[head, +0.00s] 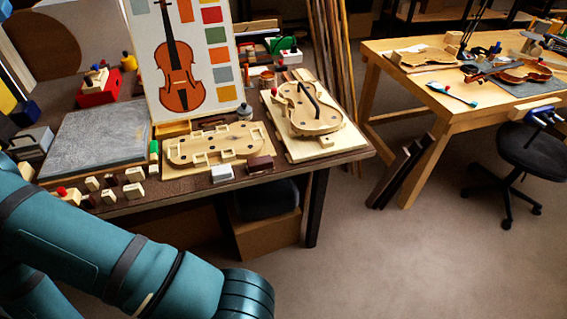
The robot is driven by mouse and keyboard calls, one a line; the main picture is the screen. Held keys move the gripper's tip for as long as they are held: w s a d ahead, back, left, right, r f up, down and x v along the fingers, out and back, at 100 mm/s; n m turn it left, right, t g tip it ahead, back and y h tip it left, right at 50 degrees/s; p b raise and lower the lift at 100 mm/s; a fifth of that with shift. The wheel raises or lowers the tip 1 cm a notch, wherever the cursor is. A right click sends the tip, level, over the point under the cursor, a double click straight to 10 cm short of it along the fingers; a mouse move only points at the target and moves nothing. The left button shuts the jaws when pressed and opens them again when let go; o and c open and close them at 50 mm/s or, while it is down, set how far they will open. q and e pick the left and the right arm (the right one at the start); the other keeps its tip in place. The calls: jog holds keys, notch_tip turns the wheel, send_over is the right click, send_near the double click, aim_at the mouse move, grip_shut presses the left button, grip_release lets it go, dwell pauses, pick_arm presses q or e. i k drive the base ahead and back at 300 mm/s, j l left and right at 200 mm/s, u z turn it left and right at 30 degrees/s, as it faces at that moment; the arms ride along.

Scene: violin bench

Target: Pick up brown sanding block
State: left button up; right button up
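A dark reddish-brown block (260,165), which looks like the brown sanding block, lies near the front edge of the dark workbench (200,192). It is right of a pale grey-white block (223,173) and in front of the wooden violin-shaped frame (215,144). No gripper is near it. My teal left arm crosses the lower left of the head view, but its gripper is not in view. My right gripper is not in view either.
Several small brown and cream blocks (134,190) line the bench's front left. A grey slab (95,142) lies behind them. A violin body on a board (312,108) lies at the bench's right. A second bench (408,108) and a stool (535,150) stand right. Floor between is partly clear.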

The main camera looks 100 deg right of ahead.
aim_at(260, 165)
jog(key=z, duration=2.95)
